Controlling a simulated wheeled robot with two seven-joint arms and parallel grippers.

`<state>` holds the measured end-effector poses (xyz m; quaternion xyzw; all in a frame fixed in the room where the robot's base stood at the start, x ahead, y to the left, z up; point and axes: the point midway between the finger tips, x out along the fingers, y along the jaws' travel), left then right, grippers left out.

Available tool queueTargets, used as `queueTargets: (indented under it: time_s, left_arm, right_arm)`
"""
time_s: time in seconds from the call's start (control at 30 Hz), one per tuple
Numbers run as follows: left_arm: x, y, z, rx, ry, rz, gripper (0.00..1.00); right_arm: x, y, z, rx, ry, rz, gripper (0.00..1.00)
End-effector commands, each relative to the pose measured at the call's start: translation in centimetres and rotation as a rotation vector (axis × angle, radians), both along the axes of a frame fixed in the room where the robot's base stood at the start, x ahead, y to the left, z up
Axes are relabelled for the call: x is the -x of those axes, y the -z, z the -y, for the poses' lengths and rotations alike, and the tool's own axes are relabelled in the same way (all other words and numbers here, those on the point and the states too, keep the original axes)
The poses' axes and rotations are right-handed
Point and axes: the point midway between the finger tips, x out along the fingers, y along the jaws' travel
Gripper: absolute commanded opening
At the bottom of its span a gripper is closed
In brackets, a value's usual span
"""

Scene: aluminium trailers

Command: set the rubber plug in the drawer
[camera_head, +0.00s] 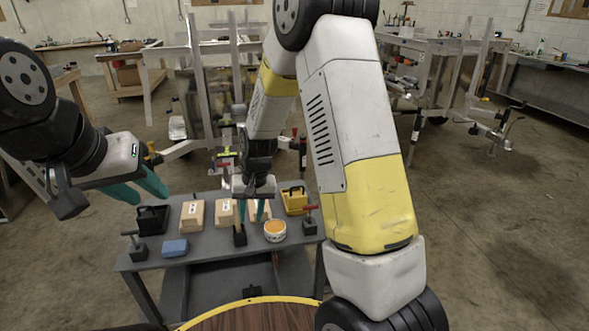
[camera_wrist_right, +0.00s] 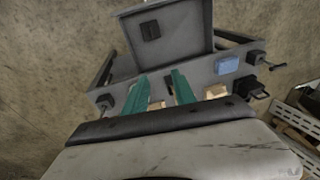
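A small dark block (camera_head: 240,237), which looks like the rubber plug, shows just below my right fingertips in the head view. In the right wrist view a dark square (camera_wrist_right: 150,31) shows against the grey drawer (camera_wrist_right: 185,18), beyond the fingertips; I cannot tell whether it rests there or is above it. The drawer juts out from the table's near side. My right gripper (camera_head: 251,211) points down over the table, and its teal fingers (camera_wrist_right: 160,76) are apart with nothing visible between them. My left gripper (camera_head: 150,192) is open and empty, left of the table.
A round wooden top (camera_head: 255,318) lies nearest.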

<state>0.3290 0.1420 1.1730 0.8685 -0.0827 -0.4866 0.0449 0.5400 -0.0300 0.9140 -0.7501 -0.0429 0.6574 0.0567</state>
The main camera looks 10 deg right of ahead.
Motion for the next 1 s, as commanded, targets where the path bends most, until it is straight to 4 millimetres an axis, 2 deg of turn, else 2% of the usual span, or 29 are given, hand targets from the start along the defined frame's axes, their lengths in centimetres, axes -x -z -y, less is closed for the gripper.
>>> queueTargets:
  time_s: [0.03,0.2,0.4,0.5,0.6,0.8,1.0]
  left_arm:
    - [0.0,0.0,0.0,0.0,0.0,0.0,0.36]
    - [0.0,0.0,0.0,0.0,0.0,0.0,0.36]
    - [0.0,0.0,0.0,0.0,0.0,0.0,0.36]
    - [0.0,0.0,0.0,0.0,0.0,0.0,0.36]
    - [0.0,0.0,0.0,0.0,0.0,0.0,0.36]
    - [0.0,0.0,0.0,0.0,0.0,0.0,0.36]
    - [0.0,0.0,0.0,0.0,0.0,0.0,0.36]
  right_arm:
    - [0.4,-3.3,0.8,-0.02,0.003,0.032,0.32]
    - [3.4,-11.5,3.6,-0.058,-0.006,0.114,0.32]
    - [8.7,-19.1,6.7,-0.079,-0.019,0.22,0.32]
    - [11.9,-21.9,8.2,-0.078,-0.027,0.275,0.32]
    - [15.1,-23.9,9.4,-0.07,-0.034,0.327,0.32]
    - [19.7,-25.6,10.8,-0.045,-0.043,0.4,0.32]
    - [21.2,-25.9,11.2,-0.035,-0.046,0.42,0.32]
